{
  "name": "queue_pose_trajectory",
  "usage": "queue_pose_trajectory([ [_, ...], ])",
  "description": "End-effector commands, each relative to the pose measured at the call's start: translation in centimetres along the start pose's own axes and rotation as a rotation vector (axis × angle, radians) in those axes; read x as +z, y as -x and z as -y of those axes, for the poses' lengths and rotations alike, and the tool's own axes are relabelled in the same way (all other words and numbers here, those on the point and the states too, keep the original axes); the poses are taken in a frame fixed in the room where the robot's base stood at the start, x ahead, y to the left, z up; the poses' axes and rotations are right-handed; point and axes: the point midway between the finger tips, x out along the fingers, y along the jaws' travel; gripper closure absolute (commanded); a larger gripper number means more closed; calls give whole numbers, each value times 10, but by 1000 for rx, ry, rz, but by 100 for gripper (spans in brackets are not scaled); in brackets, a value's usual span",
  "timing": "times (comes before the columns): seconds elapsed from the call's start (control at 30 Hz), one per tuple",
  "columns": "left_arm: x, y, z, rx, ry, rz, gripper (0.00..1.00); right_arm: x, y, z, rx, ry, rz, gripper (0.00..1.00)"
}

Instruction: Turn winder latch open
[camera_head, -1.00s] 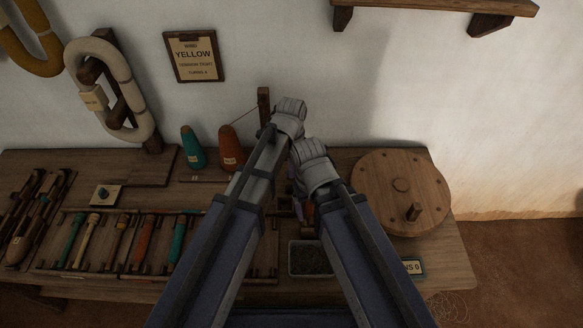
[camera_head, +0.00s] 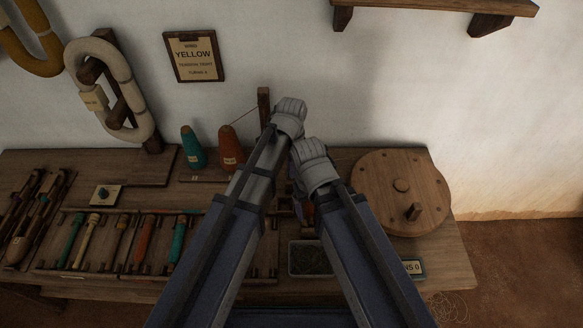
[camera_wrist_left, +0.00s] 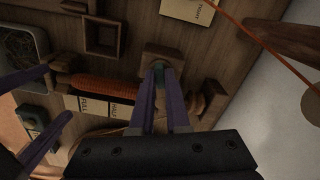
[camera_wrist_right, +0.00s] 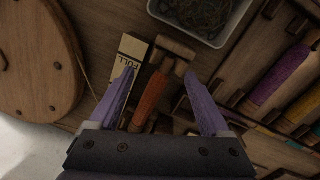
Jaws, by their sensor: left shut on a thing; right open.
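In the left wrist view, a small green latch (camera_wrist_left: 159,72) sits on a square wooden block on the winder. My left gripper (camera_wrist_left: 165,74) is shut on the latch, with its purple fingers on either side. An orange bobbin (camera_wrist_left: 90,84) lies on the winder beside it, above a plate marked FULL and HALF (camera_wrist_left: 104,105). My right gripper (camera_wrist_right: 165,78) is open and its fingers are spread to both sides of the orange bobbin (camera_wrist_right: 150,100), which also shows in the right wrist view. In the head view, my arms hide the latch and both fingertips.
A round wooden wheel (camera_head: 375,174) stands right of my arms. A dark-filled tray (camera_head: 308,270) is in front. Green (camera_head: 193,150) and orange (camera_head: 230,150) yarn cones stand behind, with a thin thread (camera_wrist_left: 268,45) running near. A rack of colored bobbins (camera_head: 146,267) is at left.

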Motion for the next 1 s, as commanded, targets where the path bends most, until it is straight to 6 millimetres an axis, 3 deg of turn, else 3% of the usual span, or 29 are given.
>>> queue_pose_trajectory([
  [1.0, 0, 0, 0, 0, 951, 0, 100, 0, 0, 0, 0, 0, 0, 19],
])
